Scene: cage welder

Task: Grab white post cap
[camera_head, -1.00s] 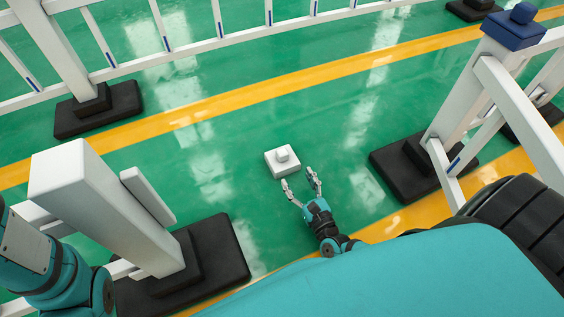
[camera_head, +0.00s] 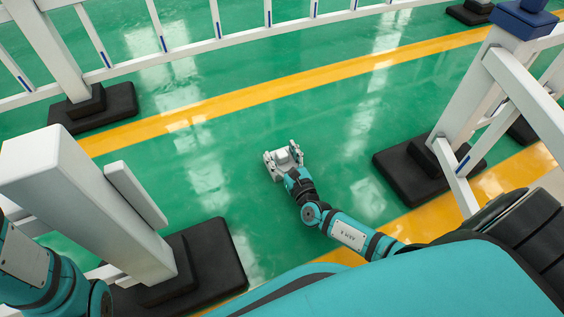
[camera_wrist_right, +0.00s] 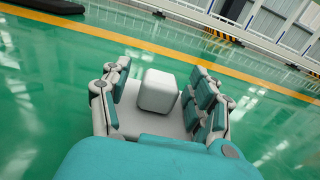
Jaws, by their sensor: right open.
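The white post cap (camera_head: 285,160) lies on the green floor in the head view, mostly hidden behind my right gripper (camera_head: 284,157). In the right wrist view the cap's raised square knob (camera_wrist_right: 158,92) stands between the two fingers of my right gripper (camera_wrist_right: 160,95), with its flat base below. The fingers are open, one on each side of the knob, with gaps still visible. My left arm enters the head view at the lower left, but its gripper is out of the picture.
A white post (camera_head: 85,200) on a black base (camera_head: 205,260) stands at left. A blue-capped post (camera_head: 478,90) on a black base (camera_head: 405,175) stands at right. A white railing (camera_head: 200,48) runs along the back. The green floor around the cap is clear.

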